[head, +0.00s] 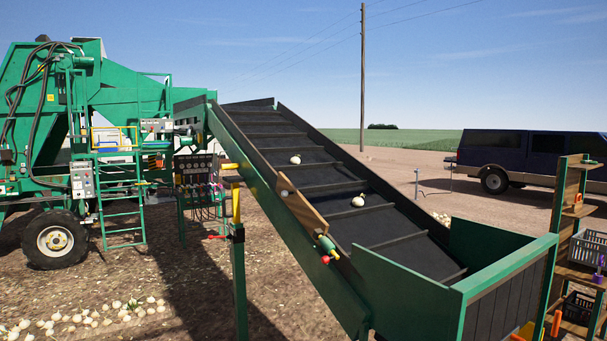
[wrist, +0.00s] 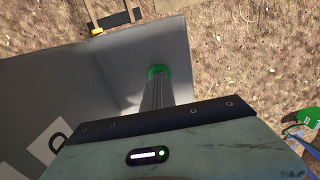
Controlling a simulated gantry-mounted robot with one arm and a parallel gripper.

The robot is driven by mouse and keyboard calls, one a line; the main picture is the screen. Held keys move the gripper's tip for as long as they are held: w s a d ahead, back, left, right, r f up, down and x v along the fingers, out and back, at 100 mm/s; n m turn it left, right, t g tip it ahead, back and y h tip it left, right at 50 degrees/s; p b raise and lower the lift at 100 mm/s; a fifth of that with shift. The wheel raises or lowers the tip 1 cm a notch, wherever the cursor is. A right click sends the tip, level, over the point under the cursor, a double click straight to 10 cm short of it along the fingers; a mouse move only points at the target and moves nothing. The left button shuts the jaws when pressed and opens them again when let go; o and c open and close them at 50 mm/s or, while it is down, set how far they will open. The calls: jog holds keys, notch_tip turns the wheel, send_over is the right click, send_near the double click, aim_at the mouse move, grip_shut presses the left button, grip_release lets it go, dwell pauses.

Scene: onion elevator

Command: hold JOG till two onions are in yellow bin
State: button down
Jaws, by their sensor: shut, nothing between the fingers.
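In the head view, one onion (head: 295,159) lies on the dark, ribbed belt (head: 345,182) of the sloping elevator. A second onion (head: 358,201) lies lower on the belt. In the wrist view, my gripper (wrist: 157,78) is shut, with its fingertips at a round green-rimmed button (wrist: 159,70) on a grey box (wrist: 122,62). The fingers hide most of the button, so I cannot tell whether it is pressed. No JOG label is readable. I cannot make out the yellow bin in either view.
A green machine (head: 45,115) with a ladder stands at left. Loose onions (head: 95,315) lie on the ground. A shelf with a grey crate (head: 588,248) stands at right, and a dark vehicle (head: 535,155) is behind. White labels (wrist: 40,150) are on the grey box.

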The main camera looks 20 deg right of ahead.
notch_tip(320, 180, up, 7)
jog(key=p, duration=0.7)
dwell(0.7)
